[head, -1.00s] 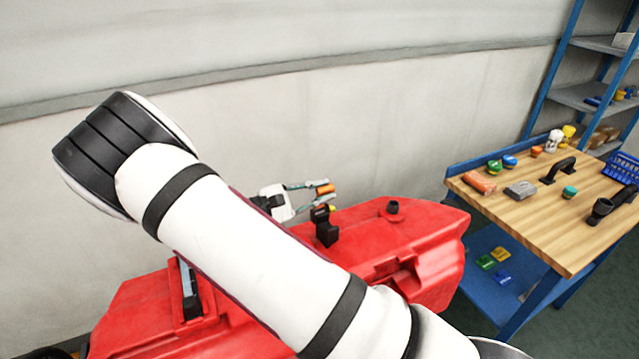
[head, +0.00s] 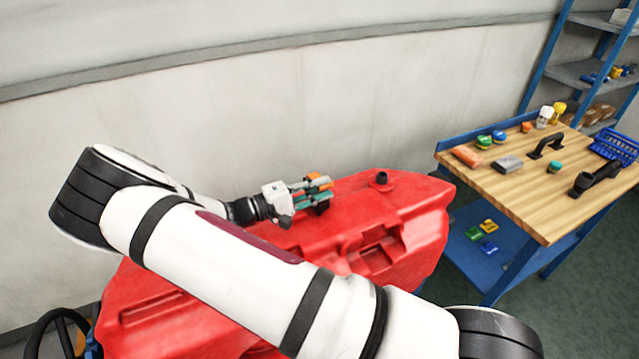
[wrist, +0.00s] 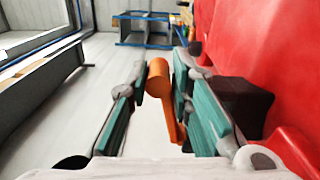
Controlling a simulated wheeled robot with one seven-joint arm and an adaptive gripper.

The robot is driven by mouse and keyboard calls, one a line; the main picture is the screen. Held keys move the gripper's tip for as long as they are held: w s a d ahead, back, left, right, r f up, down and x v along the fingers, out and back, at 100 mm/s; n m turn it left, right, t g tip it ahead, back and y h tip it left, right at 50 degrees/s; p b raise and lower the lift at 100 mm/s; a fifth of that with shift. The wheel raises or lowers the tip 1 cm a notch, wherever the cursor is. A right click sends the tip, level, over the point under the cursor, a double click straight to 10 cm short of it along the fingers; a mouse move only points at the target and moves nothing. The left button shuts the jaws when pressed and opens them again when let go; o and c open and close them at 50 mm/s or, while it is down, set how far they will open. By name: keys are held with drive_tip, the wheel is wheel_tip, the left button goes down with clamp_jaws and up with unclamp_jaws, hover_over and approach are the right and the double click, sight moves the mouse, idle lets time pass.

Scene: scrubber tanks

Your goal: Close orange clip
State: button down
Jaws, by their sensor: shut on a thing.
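The orange clip (head: 316,177) is at the top of the red tank, near its back edge, and only a small part of it shows in the head view. In the wrist view the orange clip (wrist: 160,85) is a rounded head with a narrow strip running down, between the teal-padded fingers. My gripper (head: 318,187) is shut on it; the wrist view also shows the gripper (wrist: 160,80). The clip's dark base (wrist: 243,103) sits beside the right finger, against the red tank. Where the clip meets the base is hidden.
The red tank (head: 410,225) has a dark cap (head: 381,178) to the right of my gripper. A wooden workbench (head: 520,195) with several small items stands at the right. A pale wall (head: 300,120) runs behind the tank.

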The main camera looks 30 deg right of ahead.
drive_tip(key=shift+s+a+f, duration=0.1)
drive_tip(key=shift+f, duration=0.2)
idle(0.4)
drive_tip(key=c, duration=1.5)
unclamp_jaws()
drive_tip(key=shift+f, duration=0.1)
